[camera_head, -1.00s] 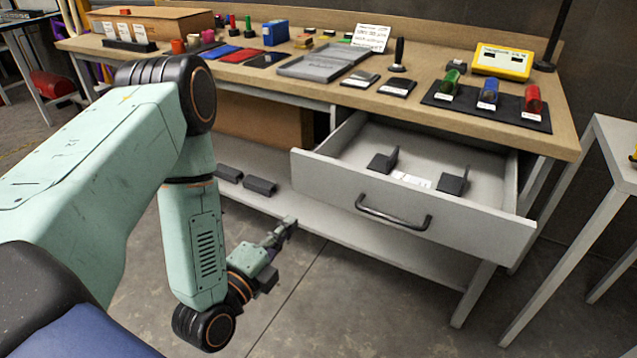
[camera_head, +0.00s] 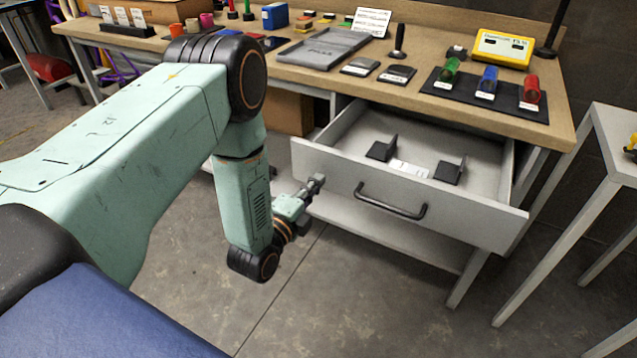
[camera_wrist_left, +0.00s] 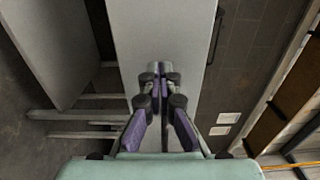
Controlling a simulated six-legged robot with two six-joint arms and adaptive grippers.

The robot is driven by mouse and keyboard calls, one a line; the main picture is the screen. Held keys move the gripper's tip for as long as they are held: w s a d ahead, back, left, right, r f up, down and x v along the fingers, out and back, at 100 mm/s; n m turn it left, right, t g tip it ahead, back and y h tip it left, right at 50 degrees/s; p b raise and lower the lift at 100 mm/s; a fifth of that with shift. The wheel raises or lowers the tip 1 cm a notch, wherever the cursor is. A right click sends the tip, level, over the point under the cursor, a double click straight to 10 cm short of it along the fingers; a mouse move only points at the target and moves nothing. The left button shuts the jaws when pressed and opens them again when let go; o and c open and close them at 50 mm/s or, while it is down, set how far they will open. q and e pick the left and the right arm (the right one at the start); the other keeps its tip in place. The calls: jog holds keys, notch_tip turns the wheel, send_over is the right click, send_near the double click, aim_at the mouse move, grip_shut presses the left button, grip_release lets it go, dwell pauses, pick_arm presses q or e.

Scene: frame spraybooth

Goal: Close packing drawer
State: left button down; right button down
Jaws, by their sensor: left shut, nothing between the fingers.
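The packing drawer (camera_head: 430,200) is pulled well out from under the workbench, its grey front facing me with a dark bar handle (camera_head: 390,202) across it. Inside lie two dark brackets and a white label. My left gripper (camera_head: 318,182) is shut and empty, in front of the left part of the drawer front and left of the handle. The left wrist view shows its fingertips (camera_wrist_left: 160,70) together against a light grey panel, likely the drawer front (camera_wrist_left: 160,30); I cannot tell if they touch it. My right gripper is not in view.
The wooden workbench (camera_head: 430,88) above the drawer carries a grey tray (camera_head: 325,48), a yellow device (camera_head: 502,48) and a black mat with green, blue and red items. A grey side table (camera_head: 615,140) stands at the right. The floor in front is clear.

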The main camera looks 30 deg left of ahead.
pick_arm(q)
jog(key=shift+w, duration=0.8)
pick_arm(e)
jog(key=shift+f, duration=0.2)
pick_arm(q)
jog(key=shift+w, duration=0.1)
